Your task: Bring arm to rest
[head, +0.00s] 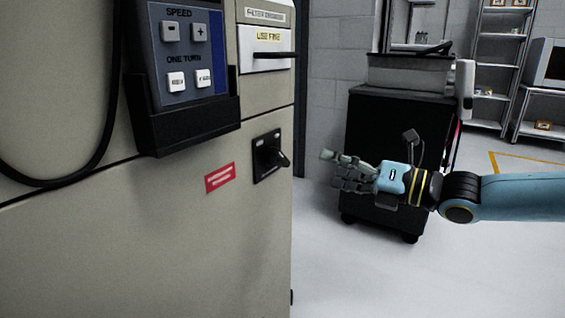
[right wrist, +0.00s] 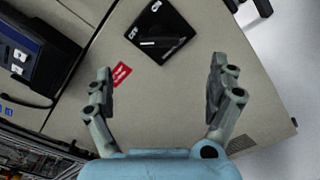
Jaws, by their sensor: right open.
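My right gripper (head: 345,170) comes in from the right in the head view, with a blue arm (head: 520,197) behind it. It is open and empty, to the right of the beige cabinet and apart from its rotary switch (head: 270,158). In the right wrist view the open fingers (right wrist: 160,97) spread toward the cabinet face. The switch (right wrist: 160,32), on a black plate, lies beyond them, and a red label (right wrist: 121,73) shows near the left finger. My left gripper is not in view.
The beige cabinet (head: 240,250) fills the left side, with a blue keypad (head: 185,55) in a black holder and a hanging black cable (head: 95,165). A black cart (head: 375,125) stands behind my right gripper. Metal shelves (head: 490,75) stand at the back right. Open floor (head: 400,285) lies below the arm.

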